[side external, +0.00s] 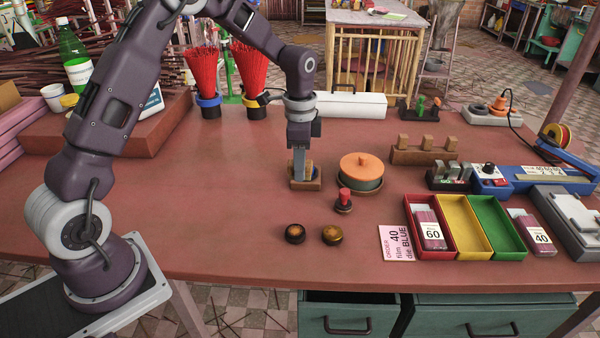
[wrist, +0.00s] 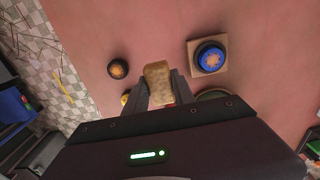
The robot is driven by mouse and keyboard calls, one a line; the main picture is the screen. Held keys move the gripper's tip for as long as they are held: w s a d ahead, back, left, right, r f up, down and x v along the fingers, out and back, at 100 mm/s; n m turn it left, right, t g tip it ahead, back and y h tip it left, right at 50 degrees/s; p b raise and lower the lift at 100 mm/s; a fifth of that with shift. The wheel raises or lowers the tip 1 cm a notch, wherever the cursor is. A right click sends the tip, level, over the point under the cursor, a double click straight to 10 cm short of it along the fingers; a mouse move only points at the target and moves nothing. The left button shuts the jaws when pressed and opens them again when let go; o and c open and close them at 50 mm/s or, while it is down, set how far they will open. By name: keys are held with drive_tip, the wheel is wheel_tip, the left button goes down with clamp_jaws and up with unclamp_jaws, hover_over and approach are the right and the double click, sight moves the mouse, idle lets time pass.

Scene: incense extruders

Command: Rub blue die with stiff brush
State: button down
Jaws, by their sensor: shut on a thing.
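My gripper (wrist: 160,88) is shut on the stiff brush (wrist: 158,74), a tan block between the fingers in the wrist view. The blue die (wrist: 211,56), round with an orange-brown patterned face, sits on a square tan block (wrist: 194,70) right of the brush. A gap shows between brush and die there. In the side view my gripper (side external: 299,176) is pointed down over a wooden block (side external: 307,186). Its fingers hide much of what is there, so contact cannot be told. Two other dark round dies (side external: 295,233) (side external: 332,235) lie nearer the front edge.
A red-knobbed stamp (side external: 344,200) and a round pot with orange lid (side external: 361,166) stand right of my gripper. Red, yellow and green trays (side external: 468,254) and an order card (side external: 397,243) are at the front right. Red incense bundles (side external: 250,75) stand behind. The front-left table is clear.

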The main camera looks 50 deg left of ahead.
drive_tip(key=c, duration=1.9)
unclamp_jaws()
clamp_jaws()
drive_tip(key=w+a+r, duration=0.3)
drive_tip(key=w+a, duration=0.2)
drive_tip(key=w, duration=0.2)
drive_tip(key=shift+s+a+f, duration=0.1)
drive_tip(key=shift+s+f, duration=0.05)
drive_tip(key=shift+f, duration=3.3)
drive_tip(key=shift+w+a+f, duration=0.15)
drive_tip(key=shift+f, duration=0.3)
drive_tip(key=shift+w+a+f, duration=0.1)
drive_tip(key=shift+f, duration=0.3)
drive_tip(key=shift+w+a, duration=1.15)
drive_tip(key=shift+w, duration=0.05)
drive_tip(key=s+d, duration=0.3)
wheel_tip(320, 180, up, 8)
drive_tip(key=shift+r, duration=0.15)
